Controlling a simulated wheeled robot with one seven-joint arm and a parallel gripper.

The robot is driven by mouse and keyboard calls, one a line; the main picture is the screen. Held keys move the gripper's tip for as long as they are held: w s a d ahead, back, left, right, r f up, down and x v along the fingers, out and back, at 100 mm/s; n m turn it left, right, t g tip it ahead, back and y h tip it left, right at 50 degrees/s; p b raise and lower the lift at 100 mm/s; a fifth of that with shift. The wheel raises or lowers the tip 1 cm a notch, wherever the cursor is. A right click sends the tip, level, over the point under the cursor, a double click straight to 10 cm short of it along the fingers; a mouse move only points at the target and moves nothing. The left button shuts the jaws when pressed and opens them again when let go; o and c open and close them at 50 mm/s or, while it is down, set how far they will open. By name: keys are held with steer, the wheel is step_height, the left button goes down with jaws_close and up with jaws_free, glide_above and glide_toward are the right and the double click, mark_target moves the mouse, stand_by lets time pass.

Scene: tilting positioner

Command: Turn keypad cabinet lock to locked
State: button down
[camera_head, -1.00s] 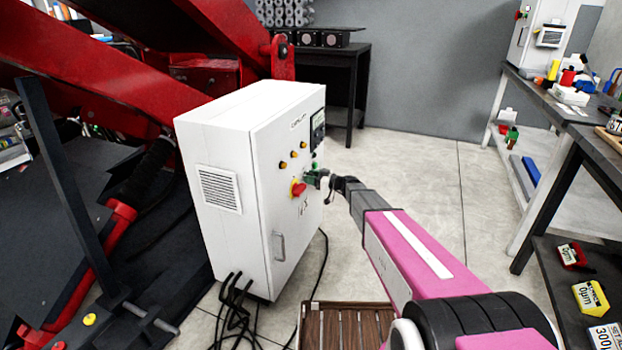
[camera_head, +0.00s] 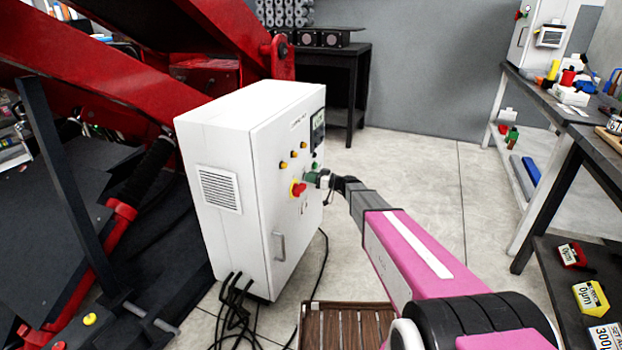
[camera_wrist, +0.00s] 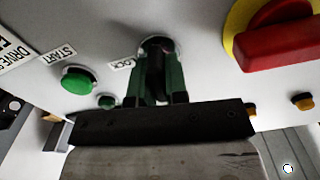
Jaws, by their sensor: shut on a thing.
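The white keypad cabinet (camera_head: 235,240) stands upright in the middle of the head view, with its control face turned to the right. The lock (camera_wrist: 156,45) is at the top middle of the wrist view, beside a partly covered label. My gripper (camera_wrist: 157,85) has its two green fingers on either side of the dark lock part and is shut on it. In the head view my gripper (camera_head: 312,178) meets the cabinet face beside the red rotary switch, and the lock is hidden there. The exact angle of the lock is hard to tell.
A red rotary switch (camera_wrist: 278,35) on a yellow plate is close to the right of my gripper. A green START button (camera_wrist: 77,80) is to the left. Black cables (camera_head: 238,315) lie at the cabinet's foot. A cluttered workbench (camera_head: 545,100) stands at the right, with open floor between.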

steer(key=m, duration=0.8)
steer(key=shift+w+f, duration=0.1)
steer(key=shift+w, duration=0.05)
steer(key=m, duration=0.4)
steer(key=shift+d, duration=0.1)
steer(key=shift+f+m, duration=0.15)
steer(key=shift+m, duration=1.95)
steer(key=c, duration=1.1)
jaws_free()
steer(key=shift+c, duration=0.2)
steer(key=v, duration=1)
steer(key=shift+d, duration=0.4)
